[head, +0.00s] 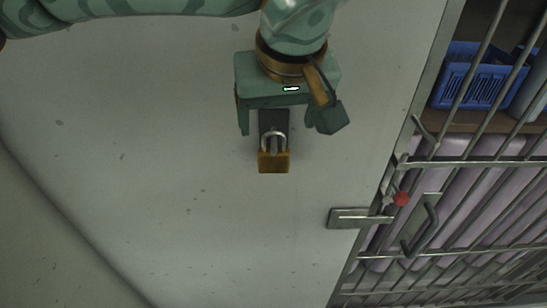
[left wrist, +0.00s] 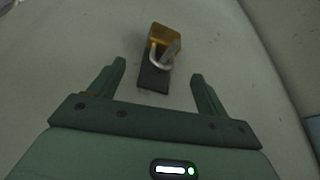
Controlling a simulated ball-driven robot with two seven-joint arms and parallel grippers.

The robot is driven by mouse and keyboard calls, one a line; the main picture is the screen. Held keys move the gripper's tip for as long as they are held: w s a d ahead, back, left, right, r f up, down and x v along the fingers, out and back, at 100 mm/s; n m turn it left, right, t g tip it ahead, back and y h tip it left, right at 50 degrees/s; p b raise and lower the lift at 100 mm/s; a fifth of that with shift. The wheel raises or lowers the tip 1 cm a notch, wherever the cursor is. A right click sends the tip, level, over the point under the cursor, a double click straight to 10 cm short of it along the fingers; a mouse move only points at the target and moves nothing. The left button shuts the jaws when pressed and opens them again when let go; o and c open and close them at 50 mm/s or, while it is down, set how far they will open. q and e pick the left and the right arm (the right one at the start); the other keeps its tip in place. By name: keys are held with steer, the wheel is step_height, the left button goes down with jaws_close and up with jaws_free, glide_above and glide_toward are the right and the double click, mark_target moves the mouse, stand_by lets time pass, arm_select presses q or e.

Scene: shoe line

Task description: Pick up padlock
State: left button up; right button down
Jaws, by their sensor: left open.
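The padlock (head: 273,161) has a brass-coloured body and a silver shackle. In the head view it sits at a dark rectangular plate (head: 273,121) on the pale wall, just below my left gripper (head: 281,130). In the left wrist view the padlock (left wrist: 165,40) lies beyond the fingertips, with its shackle over the end of the dark plate (left wrist: 153,77). My left gripper (left wrist: 160,70) is open, with one finger on each side of the plate. The fingers are apart from the padlock. My right gripper is not in view.
A barred metal gate (head: 470,160) stands at the right, with a latch plate (head: 350,218), a red knob (head: 401,198) and a handle (head: 421,230). Behind the bars are a blue basket (head: 470,78) and a pinkish padded thing. The pale surface left of the padlock is clear.

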mark_target(275, 138)
arm_select(q)
steer(key=x, duration=0.6)
steer(key=shift+s+a+f, duration=0.15)
steer(key=shift+s+f, duration=0.05)
steer(key=shift+r, duration=0.1)
steer(key=c, duration=1.2)
